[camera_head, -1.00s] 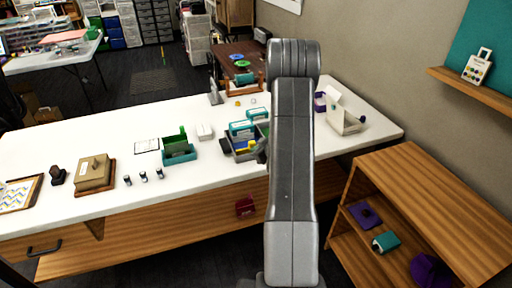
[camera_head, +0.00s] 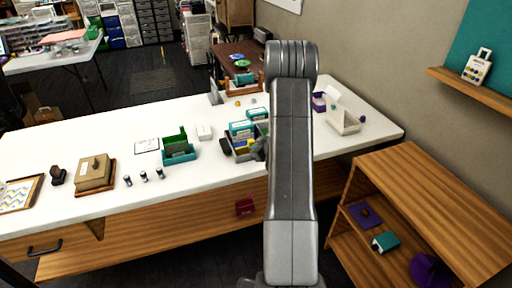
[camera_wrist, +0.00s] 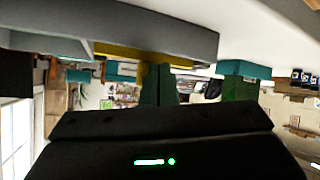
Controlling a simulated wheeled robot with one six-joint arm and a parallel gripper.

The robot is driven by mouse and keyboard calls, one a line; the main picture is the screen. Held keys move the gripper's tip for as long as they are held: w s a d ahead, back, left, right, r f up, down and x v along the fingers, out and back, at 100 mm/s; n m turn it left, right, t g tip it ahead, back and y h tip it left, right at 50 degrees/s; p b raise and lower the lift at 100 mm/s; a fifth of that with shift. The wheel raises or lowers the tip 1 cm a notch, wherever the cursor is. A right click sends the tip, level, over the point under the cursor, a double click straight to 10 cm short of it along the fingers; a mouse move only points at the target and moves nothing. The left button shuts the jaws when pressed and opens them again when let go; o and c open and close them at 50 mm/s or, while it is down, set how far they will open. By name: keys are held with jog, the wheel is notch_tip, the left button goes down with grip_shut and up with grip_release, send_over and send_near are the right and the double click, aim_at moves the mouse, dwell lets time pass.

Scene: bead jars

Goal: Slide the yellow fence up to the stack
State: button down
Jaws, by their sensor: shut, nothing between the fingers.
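The yellow fence (camera_head: 240,151) shows as a small yellow strip inside the grey tray (camera_head: 229,152), near the tray's front. In the wrist view the yellow fence (camera_wrist: 132,54) is a long band just below the grey tray wall (camera_wrist: 150,32). A stack of teal-and-white boxes (camera_head: 241,128) stands toward the back of the tray. My gripper (camera_head: 258,150) is at the tray's right front, partly hidden by my arm. It is shut with nothing held. Whether it touches the fence cannot be told.
A cream bin (camera_head: 344,121) stands to the right.

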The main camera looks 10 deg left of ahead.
jog(key=shift+w+a+p, duration=0.35)
jog(key=shift+w+a, duration=0.4)
jog(key=shift+w, duration=0.35)
jog(key=shift+w+a+p, duration=0.35)
jog(key=shift+w+a, duration=0.35)
jog(key=shift+w, duration=0.35)
jog(key=shift+w+a+p, duration=0.35)
jog(key=shift+w+a, duration=0.4)
jog(key=shift+w, duration=0.35)
dwell(3.3)
jog(key=shift+s, duration=0.1)
jog(key=shift+s+d+b, duration=0.35)
jog(key=shift+s+d, duration=0.3)
jog(key=shift+s, duration=0.3)
jog(key=shift+s+d+b, duration=0.4)
jog(key=shift+s+d, duration=0.25)
jog(key=shift+s, duration=0.3)
jog(key=shift+s+d+b, duration=0.35)
jog(key=shift+s+d, duration=0.3)
jog(key=shift+s, duration=0.3)
